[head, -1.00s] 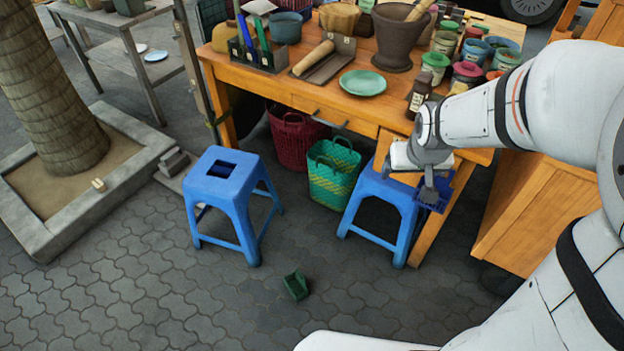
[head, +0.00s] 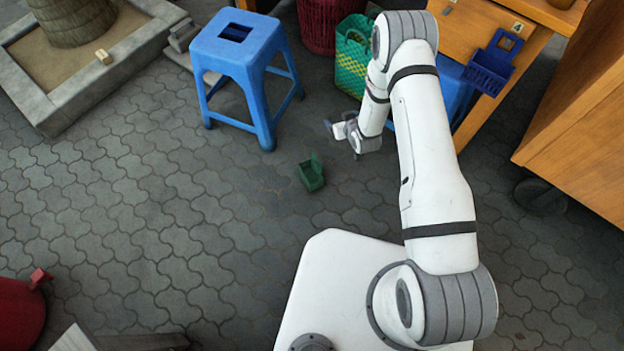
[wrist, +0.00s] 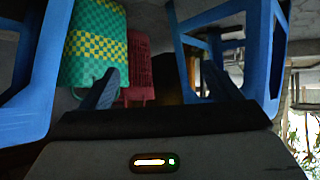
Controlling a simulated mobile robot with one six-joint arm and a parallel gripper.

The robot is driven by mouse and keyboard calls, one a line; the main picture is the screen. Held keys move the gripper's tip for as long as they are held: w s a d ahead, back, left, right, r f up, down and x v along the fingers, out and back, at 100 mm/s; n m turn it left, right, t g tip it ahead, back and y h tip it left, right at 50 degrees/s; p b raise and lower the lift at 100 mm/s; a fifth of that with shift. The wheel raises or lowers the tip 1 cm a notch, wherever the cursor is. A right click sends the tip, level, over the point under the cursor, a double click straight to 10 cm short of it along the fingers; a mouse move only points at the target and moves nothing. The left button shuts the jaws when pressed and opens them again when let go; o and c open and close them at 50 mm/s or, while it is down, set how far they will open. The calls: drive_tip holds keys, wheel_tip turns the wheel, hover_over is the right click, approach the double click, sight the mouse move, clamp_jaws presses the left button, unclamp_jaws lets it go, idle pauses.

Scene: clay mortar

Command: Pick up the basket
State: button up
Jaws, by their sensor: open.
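My gripper (head: 335,127) is low, in front of the green and yellow basket. In the wrist view its fingers (wrist: 158,88) are wide apart, with nothing held between them.
A blue stool (head: 240,45) stands left of my gripper; another (head: 455,90) is partly hidden behind my arm. A small green box (head: 311,173) lies on the paving. A small blue holder (head: 490,66) is at the table's front (head: 465,35).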

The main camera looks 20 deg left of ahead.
drive_tip(key=s+a+f+y+b, duration=0.1)
drive_tip(key=s+f+b, duration=0.1)
drive_tip(key=s+f, duration=0.3)
drive_tip(key=s+f+n+y+b, duration=0.1)
drive_tip(key=s+f, duration=0.3)
drive_tip(key=f, duration=0.7)
drive_tip(key=s+a+f+y+b, duration=0.1)
drive_tip(key=s+f+b, duration=0.2)
drive_tip(key=s+f, duration=0.2)
drive_tip(key=shift+s+a+f+t+y, duration=0.1)
drive_tip(key=shift+f+y, duration=0.05)
drive_tip(key=shift+f, duration=0.45)
drive_tip(key=shift+s+a+f+t+y, duration=0.1)
drive_tip(key=shift+s+a+f, duration=0.05)
drive_tip(key=shift+f, duration=0.45)
drive_tip(key=shift+s+a+f+t+y, duration=0.1)
drive_tip(key=shift+f+y, duration=0.05)
drive_tip(key=shift+f, duration=0.45)
drive_tip(key=shift+s+a+f+b, duration=0.1)
drive_tip(key=shift+f+b, duration=0.1)
drive_tip(key=shift+b, duration=0.2)
drive_tip(key=b, duration=0.4)
hover_over(313, 182)
wheel_tip(313, 182, down, 3)
drive_tip(key=shift+r, duration=0.1)
drive_tip(key=shift+c, duration=0.4)
drive_tip(key=c, duration=1.1)
wheel_tip(313, 182, up, 10)
drive_tip(key=p, duration=0.5)
